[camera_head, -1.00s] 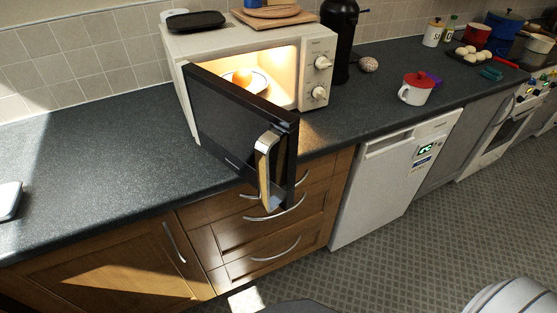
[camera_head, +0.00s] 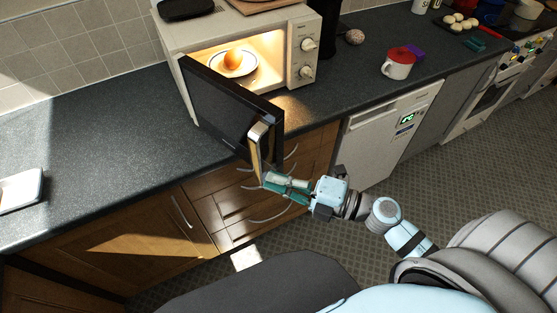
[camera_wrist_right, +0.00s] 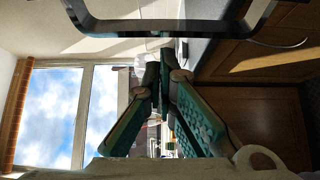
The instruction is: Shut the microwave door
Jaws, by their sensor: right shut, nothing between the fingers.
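The white microwave (camera_head: 302,50) stands on the counter with its lit interior showing. Its dark door (camera_head: 225,103) hangs open toward the front, past the counter edge, with a pale upright handle (camera_head: 256,150). Inside, an orange round item (camera_head: 234,57) sits on a plate (camera_head: 243,70). My right gripper (camera_head: 268,182) is shut and empty at the lower end of the handle; whether it touches is unclear. In the right wrist view its green fingers (camera_wrist_right: 166,55) meet just below a dark bar (camera_wrist_right: 165,28), probably the handle. My left gripper is not in view.
Wooden drawers and cupboards (camera_head: 205,200) lie below the counter (camera_head: 100,130). A white dishwasher (camera_head: 385,135) stands right of them. A red-lidded mug (camera_head: 397,66) and a speckled round item (camera_head: 355,37) sit right of the microwave. The counter left of it is mostly clear.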

